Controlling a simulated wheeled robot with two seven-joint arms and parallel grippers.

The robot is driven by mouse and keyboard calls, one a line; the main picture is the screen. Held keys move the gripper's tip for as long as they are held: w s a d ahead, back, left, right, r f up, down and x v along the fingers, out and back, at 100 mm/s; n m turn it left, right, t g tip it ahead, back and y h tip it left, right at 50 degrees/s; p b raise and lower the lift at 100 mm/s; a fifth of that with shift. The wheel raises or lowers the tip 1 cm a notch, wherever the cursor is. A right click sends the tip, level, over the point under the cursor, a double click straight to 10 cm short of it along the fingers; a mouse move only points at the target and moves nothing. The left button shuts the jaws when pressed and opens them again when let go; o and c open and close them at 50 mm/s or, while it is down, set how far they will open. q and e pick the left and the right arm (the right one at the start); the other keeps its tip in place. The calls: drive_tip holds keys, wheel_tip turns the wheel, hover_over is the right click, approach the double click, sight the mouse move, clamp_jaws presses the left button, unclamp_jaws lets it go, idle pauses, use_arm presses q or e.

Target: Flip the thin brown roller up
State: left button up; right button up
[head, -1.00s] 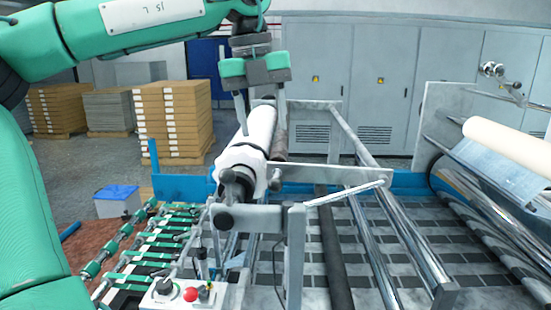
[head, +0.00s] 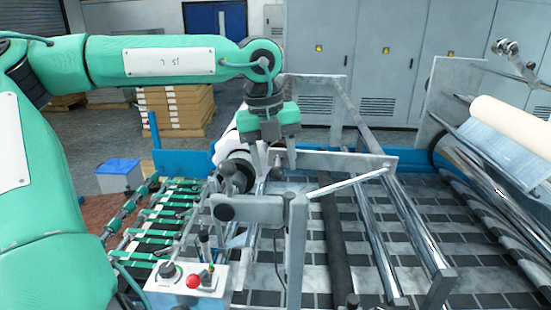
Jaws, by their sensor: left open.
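My left gripper (head: 278,162) points down over the machine, at the near end of the white roll (head: 228,145). Its two fingers are apart. The thin brown roller (head: 275,158) lies along the right side of the white roll. Only a small part of it shows, between and behind the fingers; the rest is hidden by the gripper and wrist. I cannot tell whether the fingers touch it. My right gripper is not in view.
A grey bracket (head: 255,210) and a metal bar (head: 345,184) stand close in front of the gripper. A control box (head: 187,280) with a red button sits at the near left. Chrome rails and a belt bed extend to the right.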

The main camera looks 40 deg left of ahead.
use_arm(q)
drive_tip(key=shift+w+f, duration=0.1)
drive_tip(key=shift+f, duration=0.65)
drive_tip(key=shift+d, duration=0.1)
clamp_jaws()
drive_tip(key=shift+r, duration=0.25)
drive_tip(key=r, duration=0.7)
drive_tip(key=shift+w+d, duration=0.35)
drive_tip(key=shift+d, duration=0.05)
drive_tip(key=shift+w+d+r, duration=0.2)
drive_tip(key=shift+d+r, duration=0.1)
drive_tip(key=shift+r, duration=0.2)
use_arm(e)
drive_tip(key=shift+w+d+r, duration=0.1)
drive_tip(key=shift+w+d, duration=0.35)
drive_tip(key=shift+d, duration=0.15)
